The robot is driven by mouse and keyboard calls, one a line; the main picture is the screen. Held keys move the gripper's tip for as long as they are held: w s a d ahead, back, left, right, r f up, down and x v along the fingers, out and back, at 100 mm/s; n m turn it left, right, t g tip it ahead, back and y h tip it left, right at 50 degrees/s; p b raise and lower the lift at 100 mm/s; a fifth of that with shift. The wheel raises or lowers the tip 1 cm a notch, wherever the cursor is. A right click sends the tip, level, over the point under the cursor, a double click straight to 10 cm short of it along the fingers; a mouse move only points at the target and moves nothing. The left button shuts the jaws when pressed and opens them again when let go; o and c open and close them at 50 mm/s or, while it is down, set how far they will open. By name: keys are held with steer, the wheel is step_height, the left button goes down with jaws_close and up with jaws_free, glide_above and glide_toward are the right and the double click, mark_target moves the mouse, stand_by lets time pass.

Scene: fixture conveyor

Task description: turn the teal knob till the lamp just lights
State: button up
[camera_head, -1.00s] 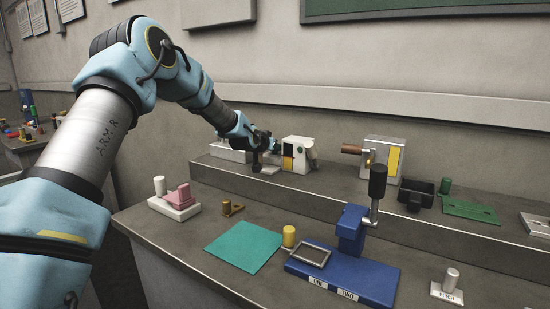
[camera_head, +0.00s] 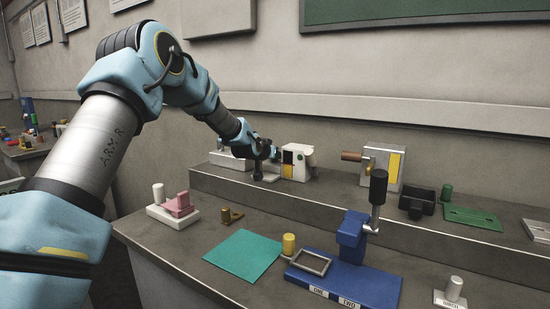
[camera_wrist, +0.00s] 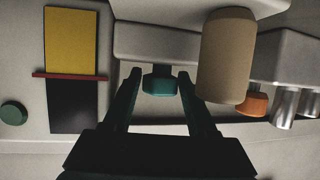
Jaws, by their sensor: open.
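The teal knob (camera_wrist: 159,84) shows in the wrist view under a pale block, between the two fingers of my gripper (camera_wrist: 159,75). The fingers are open, with a gap visible on each side of the knob. In the head view my gripper (camera_head: 262,160) is at the left side of a white box (camera_head: 305,160), and I cannot make out the knob there. A dark green disc (camera_wrist: 13,113) sits left of a yellow and black panel (camera_wrist: 71,70) in the wrist view. It does not glow, and I cannot tell whether it is the lamp.
A tan cylinder (camera_wrist: 226,55) and an orange knob (camera_wrist: 253,103) are close right of my fingers. On the raised shelf stand a metal box (camera_head: 383,163) and a black bin (camera_head: 417,203). A blue lever fixture (camera_head: 350,284) and a teal mat (camera_head: 243,254) are on the lower bench.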

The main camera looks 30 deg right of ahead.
steer(key=b+v, duration=0.2)
steer(key=v, duration=0.8)
steer(key=shift+s+a, duration=0.25)
